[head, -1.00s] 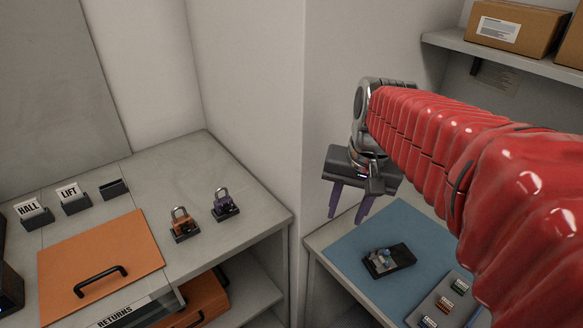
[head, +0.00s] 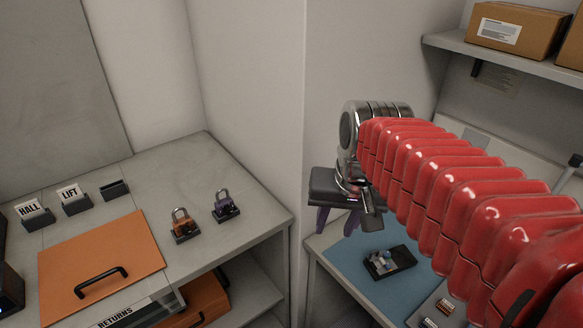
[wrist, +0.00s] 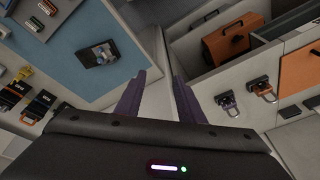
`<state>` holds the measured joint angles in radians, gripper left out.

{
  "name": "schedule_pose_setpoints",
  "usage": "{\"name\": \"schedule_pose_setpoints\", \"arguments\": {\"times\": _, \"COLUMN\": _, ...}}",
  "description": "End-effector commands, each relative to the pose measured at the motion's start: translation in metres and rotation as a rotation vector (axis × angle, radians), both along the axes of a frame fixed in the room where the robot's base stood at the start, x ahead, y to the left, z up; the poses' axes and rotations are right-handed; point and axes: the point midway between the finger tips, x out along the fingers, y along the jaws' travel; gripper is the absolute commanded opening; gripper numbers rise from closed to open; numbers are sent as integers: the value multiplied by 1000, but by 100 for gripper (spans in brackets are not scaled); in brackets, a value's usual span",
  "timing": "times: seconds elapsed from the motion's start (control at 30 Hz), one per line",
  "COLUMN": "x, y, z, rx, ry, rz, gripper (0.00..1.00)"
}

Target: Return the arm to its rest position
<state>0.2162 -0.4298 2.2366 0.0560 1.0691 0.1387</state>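My gripper (head: 338,220) hangs from the red-sleeved arm in the head view, above the gap between the left counter and the blue-matted bench. Its two purple fingers point down. In the wrist view my gripper (wrist: 158,88) has its fingers apart with nothing between them. The arm's red sleeve covers much of the right side of the head view and hides part of the bench.
Orange and purple padlocks (head: 184,226) (head: 225,206) stand on the left counter (head: 240,190), near an orange panel with a black handle (head: 80,262). A black device (head: 390,262) lies on the blue mat (head: 350,262). A wall corner stands close behind my gripper.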

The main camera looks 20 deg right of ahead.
Motion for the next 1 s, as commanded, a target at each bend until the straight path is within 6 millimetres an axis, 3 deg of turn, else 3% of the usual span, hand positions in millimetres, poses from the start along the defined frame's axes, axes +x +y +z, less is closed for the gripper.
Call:
{"name": "schedule_pose_setpoints", "arguments": {"times": 0.27, "x": -9, "y": 3, "z": -15, "rx": -51, "ry": -41, "rz": 92, "gripper": 35}}
{"name": "schedule_pose_setpoints", "arguments": {"times": 0.53, "x": -37, "y": 34, "z": -24, "rx": -116, "ry": -141, "rz": 256, "gripper": 35}}
{"name": "schedule_pose_setpoints", "arguments": {"times": 0.8, "x": -53, "y": 58, "z": -17, "rx": -133, "ry": -214, "rz": 346, "gripper": 35}}
{"name": "schedule_pose_setpoints", "arguments": {"times": 1.0, "x": -53, "y": 60, "z": -16, "rx": -132, "ry": -217, "rz": 352, "gripper": 35}}
